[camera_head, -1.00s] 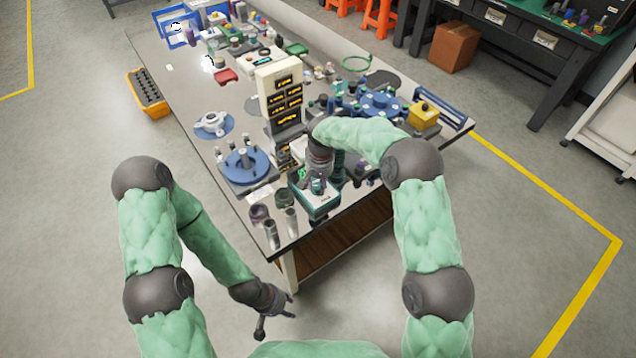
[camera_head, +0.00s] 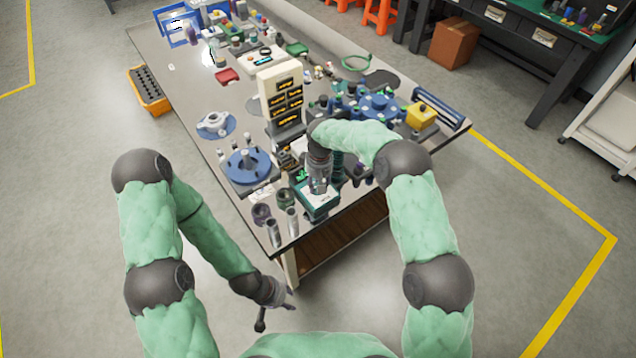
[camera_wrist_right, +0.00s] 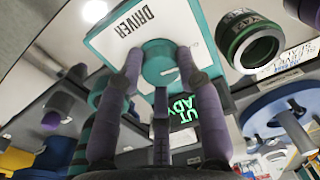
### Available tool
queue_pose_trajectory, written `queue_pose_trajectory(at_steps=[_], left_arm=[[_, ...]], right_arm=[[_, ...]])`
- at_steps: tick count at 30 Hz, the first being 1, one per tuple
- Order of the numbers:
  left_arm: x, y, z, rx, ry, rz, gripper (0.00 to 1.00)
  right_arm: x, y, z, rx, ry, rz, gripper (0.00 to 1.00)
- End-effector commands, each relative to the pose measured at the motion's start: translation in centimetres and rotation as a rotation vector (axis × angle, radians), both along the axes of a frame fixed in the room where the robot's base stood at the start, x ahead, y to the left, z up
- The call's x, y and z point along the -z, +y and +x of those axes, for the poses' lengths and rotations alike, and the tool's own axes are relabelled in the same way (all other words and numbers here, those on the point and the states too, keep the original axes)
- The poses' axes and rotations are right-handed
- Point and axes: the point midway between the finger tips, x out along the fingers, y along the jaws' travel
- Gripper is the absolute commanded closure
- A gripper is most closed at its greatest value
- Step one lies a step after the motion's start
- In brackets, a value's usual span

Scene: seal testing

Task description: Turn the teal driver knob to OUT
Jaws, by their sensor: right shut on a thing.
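The driver box (camera_head: 318,209) is teal with a white top and stands near the table's front corner. The right wrist view shows its white plate (camera_wrist_right: 105,45) marked DRIVER and the round teal knob (camera_wrist_right: 160,62). My right gripper (camera_head: 318,187) is over the box. In the right wrist view its purple fingers (camera_wrist_right: 160,72) are shut on the teal knob, one on each side. A dark display with green letters (camera_wrist_right: 185,112) is partly hidden by a finger; "UT" and "ADY" show. My left gripper (camera_head: 276,307) is open and empty, above the floor in front of the table.
A dark ring-shaped part (camera_wrist_right: 250,40) is close beside the box. Metal cylinders (camera_head: 275,232) stand at the table's front edge. A blue round fixture (camera_head: 245,167) is to the left. A cream tower with dark label plates (camera_head: 280,92) rises behind. Floor in front is clear.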

Motion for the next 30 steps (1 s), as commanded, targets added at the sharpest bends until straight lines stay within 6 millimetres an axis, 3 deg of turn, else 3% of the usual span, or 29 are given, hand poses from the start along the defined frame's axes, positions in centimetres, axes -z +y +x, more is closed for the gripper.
queue_pose_trajectory(at_steps=[15,16,18,30], left_arm=[[-0.09,0.0,-0.01,0.0,0.0,0.0,0.6],[-0.09,0.0,-0.01,0.0,0.0,0.0,0.6],[-0.09,0.0,-0.01,0.0,0.0,0.0,0.6],[-0.09,0.0,0.0,0.0,0.0,0.0,0.6]], right_arm=[[0.15,0.0,-0.09,-0.026,0.003,-0.001,0.96],[0.15,0.0,-0.1,-0.026,0.003,-0.001,0.61],[0.14,0.0,-0.09,-0.025,0.003,-0.001,0.41],[-0.28,0.0,0.02,-0.024,0.0,0.0,0.4]])
